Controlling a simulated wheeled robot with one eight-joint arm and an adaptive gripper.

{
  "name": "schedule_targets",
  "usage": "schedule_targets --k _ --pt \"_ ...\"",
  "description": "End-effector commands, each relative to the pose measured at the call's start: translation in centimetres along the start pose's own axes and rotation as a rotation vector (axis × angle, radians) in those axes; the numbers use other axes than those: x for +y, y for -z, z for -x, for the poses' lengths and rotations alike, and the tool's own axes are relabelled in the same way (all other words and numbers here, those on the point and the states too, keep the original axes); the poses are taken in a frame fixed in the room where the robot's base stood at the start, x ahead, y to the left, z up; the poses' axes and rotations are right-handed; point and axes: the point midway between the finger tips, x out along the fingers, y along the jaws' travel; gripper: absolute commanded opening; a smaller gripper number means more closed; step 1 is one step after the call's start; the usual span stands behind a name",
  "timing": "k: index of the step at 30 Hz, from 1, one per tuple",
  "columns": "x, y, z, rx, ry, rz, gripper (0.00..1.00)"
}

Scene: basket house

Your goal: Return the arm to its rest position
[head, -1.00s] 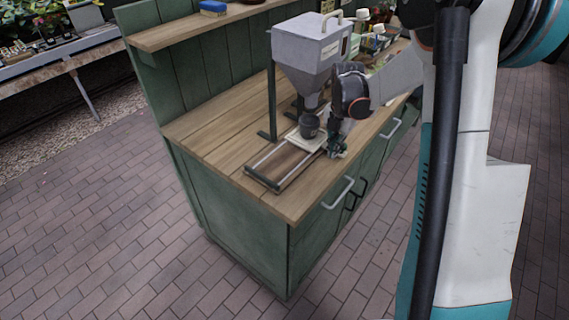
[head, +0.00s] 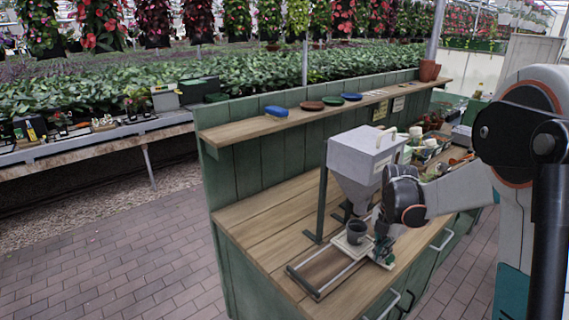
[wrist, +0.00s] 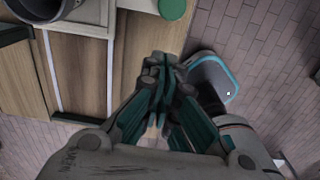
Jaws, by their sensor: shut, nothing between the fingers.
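My gripper (head: 384,252) is at the end of my arm, low over the front part of the wooden worktop (head: 262,217). It is beside a dark pot (head: 356,232) that stands on a light sliding plate under the grey hopper (head: 362,160). In the wrist view my gripper (wrist: 158,120) has its fingers together with nothing between them. The dark pot (wrist: 40,8) is partly cut off at the top left there, apart from the fingers. My arm reaches in from the right in the head view.
A railed track (head: 318,270) runs across the bench under the hopper. Pots and tools crowd the bench's far right. Open brick floor (head: 130,255) lies to the left.

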Motion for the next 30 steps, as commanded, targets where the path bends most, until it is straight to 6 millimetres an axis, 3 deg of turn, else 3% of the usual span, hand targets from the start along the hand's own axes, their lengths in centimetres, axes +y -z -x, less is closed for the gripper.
schedule_targets --k 5,15,22,30 --pt "-0.6 2.4 3.7 -0.036 -0.044 -0.197 0.00" --pt "-3.1 8.8 11.0 -0.075 -0.208 -0.753 0.00" --pt "-5.7 13.2 14.2 -0.040 -0.339 -1.125 0.00" --pt "-8.9 18.1 15.9 0.073 -0.493 -1.550 0.00"
